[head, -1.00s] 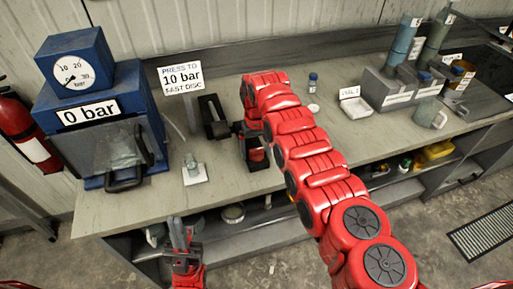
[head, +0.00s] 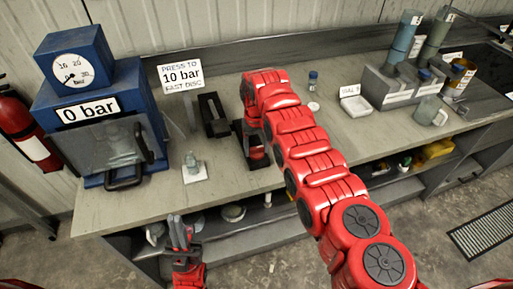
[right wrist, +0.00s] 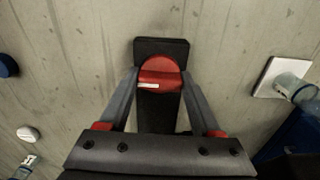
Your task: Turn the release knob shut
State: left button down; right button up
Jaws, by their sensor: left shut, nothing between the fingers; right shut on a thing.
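The release knob is red with a small white mark on it (right wrist: 162,78) and sits on a black base (right wrist: 160,46) on the bench. In the right wrist view the fingers of my right gripper (right wrist: 160,84) stand on either side of the knob and are shut on it. In the head view the red of the knob shows low beside my right arm (head: 257,153), which hides much of that gripper. My left gripper (head: 179,232) is shut and empty, in front of the bench's front edge.
A blue press (head: 100,110) with a gauge reading 0 bar stands at the left. A glass piece on a white plate (head: 194,178), a black holder (head: 213,116) and a sign (head: 181,77) stand between it and my right arm. Racks and a mug (head: 428,113) are right.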

jog(key=shift+f+m+b, duration=0.15)
jog(key=shift+m+b, duration=0.95)
jog(key=shift+m, duration=0.1)
jog(key=m+b, duration=0.3)
jog(key=shift+w+m, duration=0.1)
jog(key=shift+m, duration=0.2)
jog(key=m+b, duration=0.2)
jog(key=shift+m, duration=0.3)
jog(key=m+b, duration=0.1)
jog(key=m, duration=0.1)
jog(key=shift+r+m+b, duration=0.2)
jog(key=shift+m+b, duration=0.1)
jog(key=shift+m, duration=0.1)
jog(key=m, duration=0.2)
jog(key=shift+m, duration=0.3)
jog(key=shift+r+m, duration=0.1)
jog(key=shift+m, duration=1.6)
jog(key=o, duration=1.4)
